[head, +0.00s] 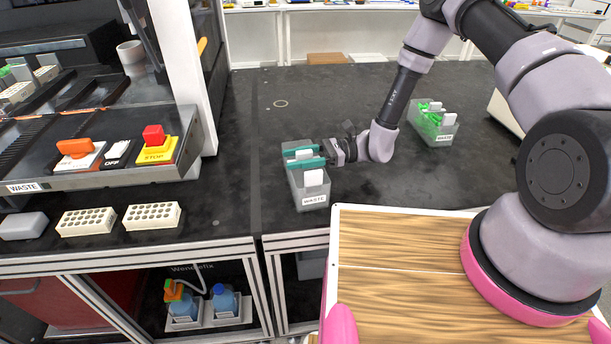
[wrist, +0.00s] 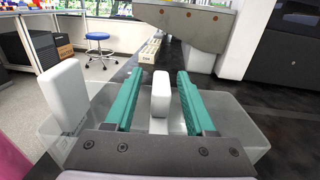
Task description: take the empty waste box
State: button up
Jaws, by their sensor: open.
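The empty waste box (head: 298,193) is a clear grey box labelled WASTE, near the front of the black bench. It has two white upright tabs, and I see no waste in it. My gripper (head: 288,158) is over its far part, with teal fingers open. In the wrist view, the fingers (wrist: 160,71) stand on either side of one white tab (wrist: 160,95), with a gap on each side. The other white tab (wrist: 62,97) is at left, outside the fingers. The clear box (wrist: 236,122) spreads below the fingers; its floor is partly hidden by my gripper.
A similar box with green contents (head: 432,125) stands farther right on the bench. At left is a machine (head: 110,180) with a WASTE label and a red stop button, with white racks (head: 152,216) before it. The bench behind the waste box is clear.

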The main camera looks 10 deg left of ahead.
jog(key=shift+s+a, duration=0.15)
jog(key=shift+a, duration=0.25)
jog(key=shift+c, duration=0.3)
grip_shut()
dwell(0.9)
